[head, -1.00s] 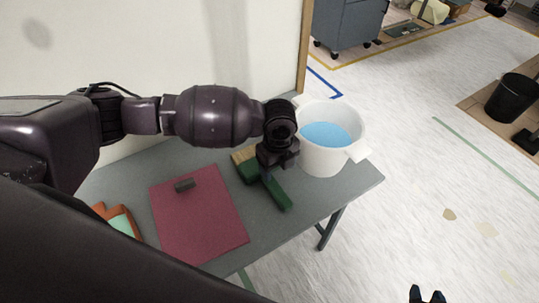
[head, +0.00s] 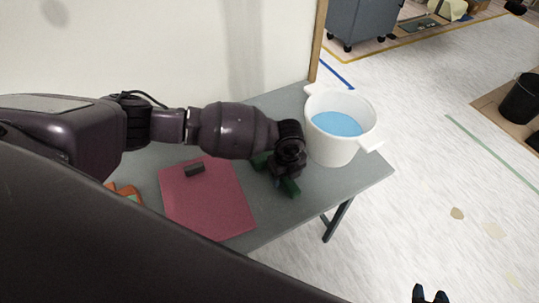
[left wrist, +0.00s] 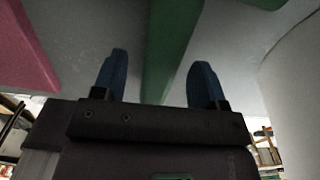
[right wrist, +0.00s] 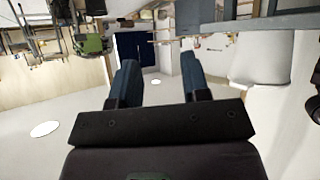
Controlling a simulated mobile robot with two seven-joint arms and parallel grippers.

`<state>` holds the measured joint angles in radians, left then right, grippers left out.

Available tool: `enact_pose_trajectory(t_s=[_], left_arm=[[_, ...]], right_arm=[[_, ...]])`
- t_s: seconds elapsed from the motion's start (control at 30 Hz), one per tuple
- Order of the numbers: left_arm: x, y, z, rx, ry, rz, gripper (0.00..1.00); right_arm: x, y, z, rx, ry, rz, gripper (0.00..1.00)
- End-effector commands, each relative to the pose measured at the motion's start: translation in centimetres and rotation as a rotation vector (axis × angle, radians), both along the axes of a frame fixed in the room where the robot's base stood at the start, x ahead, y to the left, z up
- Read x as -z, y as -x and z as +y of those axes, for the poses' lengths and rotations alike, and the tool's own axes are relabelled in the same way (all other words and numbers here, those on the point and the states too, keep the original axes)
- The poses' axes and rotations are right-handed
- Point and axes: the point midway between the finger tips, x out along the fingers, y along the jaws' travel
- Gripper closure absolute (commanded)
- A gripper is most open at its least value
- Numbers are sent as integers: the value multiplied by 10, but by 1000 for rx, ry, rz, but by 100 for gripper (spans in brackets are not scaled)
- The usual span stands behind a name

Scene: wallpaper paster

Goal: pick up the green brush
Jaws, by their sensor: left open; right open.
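The green brush (head: 291,187) lies on the grey table, mostly hidden under my left gripper in the head view. Its green handle (left wrist: 168,45) runs between the two fingers in the left wrist view. My left gripper (left wrist: 158,85) is open, with one blue finger on each side of the handle; I cannot tell whether they touch it. In the head view the left gripper (head: 284,182) is right over the brush. My right gripper (right wrist: 160,80) is open and empty, away from the table; its fingertips (head: 430,293) show at the bottom edge of the head view.
A white bucket (head: 330,152) with blue liquid stands just right of the brush. An orange item (head: 127,192) is at the table's left. The table (head: 350,182) has bare space at its front right.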

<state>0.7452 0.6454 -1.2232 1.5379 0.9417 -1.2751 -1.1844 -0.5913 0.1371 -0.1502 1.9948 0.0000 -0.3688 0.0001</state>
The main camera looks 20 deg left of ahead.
Motion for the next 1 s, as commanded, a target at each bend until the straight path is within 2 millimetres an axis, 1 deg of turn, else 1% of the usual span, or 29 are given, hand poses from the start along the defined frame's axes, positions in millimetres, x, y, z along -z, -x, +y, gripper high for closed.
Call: enact_pose_trajectory(t_s=[0.03, 0.1, 0.37, 0.7, 0.73, 1.0], left_arm=[[5, 0, 0, 0, 0, 1, 34], [8, 0, 0, 0, -1, 1, 34], [9, 0, 0, 0, 0, 0, 34], [9, 0, 0, 0, -1, -1, 86], [9, 0, 0, 0, 0, -1, 88], [6, -1, 0, 0, 0, -1, 88]], right_arm=[[2, 1, 0, 0, 0, 2, 57], [3, 2, 0, 0, 0, 5, 57], [9, 10, -2, 4, 3, 25, 57], [9, 11, -4, 2, 7, 27, 57], [9, 11, -4, 1, 6, 25, 57], [3, 3, -2, -3, 6, 8, 57]])
